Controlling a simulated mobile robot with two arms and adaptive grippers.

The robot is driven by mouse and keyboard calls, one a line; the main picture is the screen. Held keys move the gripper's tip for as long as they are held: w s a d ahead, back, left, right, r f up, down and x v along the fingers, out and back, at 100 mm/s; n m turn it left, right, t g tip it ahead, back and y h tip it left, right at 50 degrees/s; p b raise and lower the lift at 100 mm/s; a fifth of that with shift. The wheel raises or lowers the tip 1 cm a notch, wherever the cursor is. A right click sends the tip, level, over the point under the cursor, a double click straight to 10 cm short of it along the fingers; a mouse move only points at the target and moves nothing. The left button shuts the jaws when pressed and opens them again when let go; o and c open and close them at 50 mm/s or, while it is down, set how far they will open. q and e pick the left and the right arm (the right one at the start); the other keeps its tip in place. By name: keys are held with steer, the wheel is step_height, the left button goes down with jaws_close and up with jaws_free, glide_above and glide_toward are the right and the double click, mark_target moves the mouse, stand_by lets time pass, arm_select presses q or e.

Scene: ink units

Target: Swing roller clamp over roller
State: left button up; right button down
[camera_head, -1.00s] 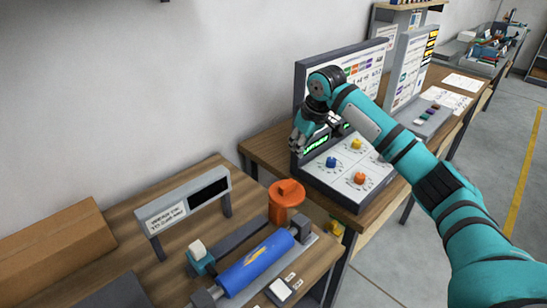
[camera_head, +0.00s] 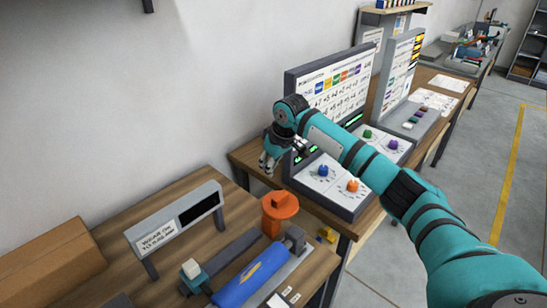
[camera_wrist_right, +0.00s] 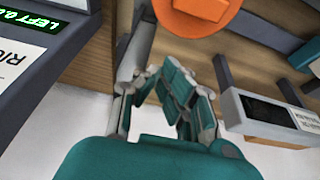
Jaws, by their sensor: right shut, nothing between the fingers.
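The blue roller (camera_head: 243,284) with a yellow mark lies on a grey stand at the near table's front edge. A teal arm with a white block-shaped end (camera_head: 194,274) is at the roller's left end and looks like the roller clamp. It appears raised beside the roller, not over it. My right gripper (camera_head: 268,166) is shut and empty, in the air above the gap between the two tables, behind the orange knob. Its fingers also show in the right wrist view (camera_wrist_right: 172,100). My left gripper is not in view.
An orange knob on a post (camera_head: 279,208) stands behind the roller. A grey display frame (camera_head: 175,212) stands at the back of the near table, beside a brown box (camera_head: 45,272). A dial panel (camera_head: 335,185) stands under my right arm.

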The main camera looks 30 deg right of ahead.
mark_target(275, 193)
steer(key=f+p, duration=0.1)
steer(key=s+f, duration=0.1)
steer(key=f+p, duration=0.1)
steer(key=shift+s+d+f+p, duration=0.35)
steer(key=shift+s+d+f, duration=0.05)
steer(key=shift+s+d, duration=0.1)
steer(key=shift+s, duration=0.3)
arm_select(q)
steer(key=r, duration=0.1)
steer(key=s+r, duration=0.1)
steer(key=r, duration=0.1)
arm_select(e)
steer(key=shift+f, duration=0.1)
steer(key=shift+w, duration=0.15)
